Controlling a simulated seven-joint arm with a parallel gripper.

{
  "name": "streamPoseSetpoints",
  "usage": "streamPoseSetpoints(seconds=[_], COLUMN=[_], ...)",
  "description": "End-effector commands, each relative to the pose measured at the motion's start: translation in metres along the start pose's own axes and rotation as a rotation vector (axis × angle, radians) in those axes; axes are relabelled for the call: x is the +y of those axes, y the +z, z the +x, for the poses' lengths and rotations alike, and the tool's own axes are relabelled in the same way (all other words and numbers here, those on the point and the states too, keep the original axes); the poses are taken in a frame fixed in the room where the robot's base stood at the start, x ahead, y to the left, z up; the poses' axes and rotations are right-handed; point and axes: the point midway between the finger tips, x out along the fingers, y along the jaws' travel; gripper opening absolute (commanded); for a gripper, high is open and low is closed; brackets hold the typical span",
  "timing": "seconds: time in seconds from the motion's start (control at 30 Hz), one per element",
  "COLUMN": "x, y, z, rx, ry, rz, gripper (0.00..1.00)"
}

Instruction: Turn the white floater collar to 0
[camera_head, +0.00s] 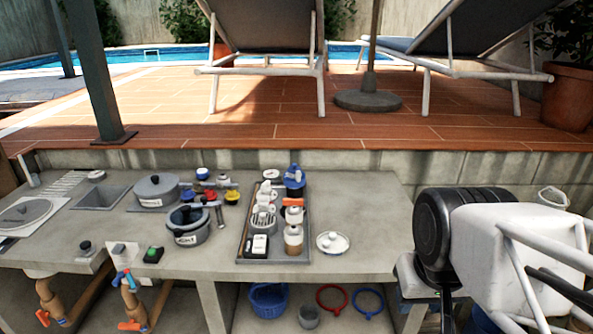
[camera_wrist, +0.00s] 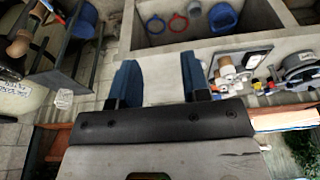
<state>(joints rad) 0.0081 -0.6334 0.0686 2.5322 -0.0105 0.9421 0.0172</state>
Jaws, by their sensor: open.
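On the bench, a white slotted round piece (camera_head: 262,219) stands in the grey tray (camera_head: 241,243). A flat white round piece (camera_head: 333,243) with a raised centre lies on the bench right of the tray. I cannot tell for sure which is the white floater, and no collar marks are readable. My gripper (camera_wrist: 160,82) shows in the wrist view, with two blue fingers wide apart and nothing between them. It is apart from the tray, which shows to the right of the fingers. My gripper is not discernible in the head view.
A blue-topped item (camera_head: 294,178) and brown-and-white jars (camera_head: 293,240) crowd the tray. Grey pots (camera_head: 188,228) stand left of it. A blue basket (camera_head: 268,300) and rings (camera_head: 332,298) lie on the lower shelf.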

Motion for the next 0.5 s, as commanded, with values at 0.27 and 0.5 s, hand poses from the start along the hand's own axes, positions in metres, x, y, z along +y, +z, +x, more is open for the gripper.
streamPoseSetpoints(seconds=[0.27, 0.5], x=[-0.001, -0.006], y=[-0.012, -0.051], z=[-0.003, -0.012], rx=[-0.004, -0.019], ry=[-0.001, -0.004], rz=[-0.006, -0.027], gripper=[0.43, 0.43])
